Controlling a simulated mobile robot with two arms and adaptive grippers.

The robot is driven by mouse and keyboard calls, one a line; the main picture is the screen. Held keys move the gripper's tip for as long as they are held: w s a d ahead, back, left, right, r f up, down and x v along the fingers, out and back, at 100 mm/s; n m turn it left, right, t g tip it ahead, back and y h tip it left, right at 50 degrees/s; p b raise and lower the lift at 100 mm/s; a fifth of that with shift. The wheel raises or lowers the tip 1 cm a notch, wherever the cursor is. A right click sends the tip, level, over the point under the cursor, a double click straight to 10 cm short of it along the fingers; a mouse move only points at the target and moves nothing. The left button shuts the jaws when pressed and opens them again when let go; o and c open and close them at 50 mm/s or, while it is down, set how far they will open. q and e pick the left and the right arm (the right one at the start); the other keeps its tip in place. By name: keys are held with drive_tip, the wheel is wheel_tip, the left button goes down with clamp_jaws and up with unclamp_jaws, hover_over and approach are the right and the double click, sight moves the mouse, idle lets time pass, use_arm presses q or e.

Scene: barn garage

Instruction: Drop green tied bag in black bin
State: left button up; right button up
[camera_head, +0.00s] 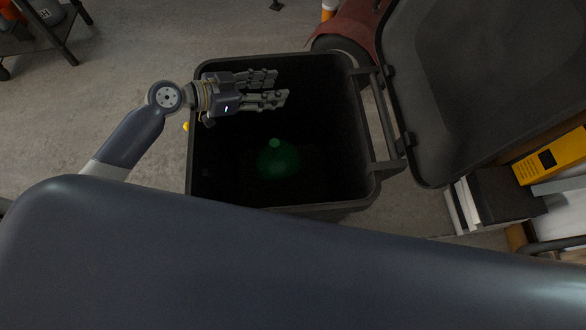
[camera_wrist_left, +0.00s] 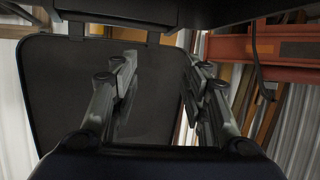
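The black bin (camera_head: 195,165) stands on the floor in the middle of the head view with its lid (camera_head: 460,80) swung open to the right. The green tied bag (camera_head: 278,160) sits down inside the bin, dim in the shadow, with its knot upward. My left gripper (camera_head: 283,88) is over the far part of the bin's opening, apart from the bag. Its fingers are spread with nothing between them, and the left wrist view shows the open fingers (camera_wrist_left: 160,80) too, with the lid (camera_wrist_left: 150,95) behind them. My right gripper is not in view.
A red rounded object (camera_head: 345,30) stands behind the bin. A yellow box (camera_head: 552,158) and other stored items are at the right, under the lid. A dark metal stand (camera_head: 45,40) is at the far left.

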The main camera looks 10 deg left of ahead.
use_arm(q)
drive_tip(key=shift+f, duration=0.1)
drive_tip(key=v, duration=1.2)
drive_tip(key=shift+a, duration=0.15)
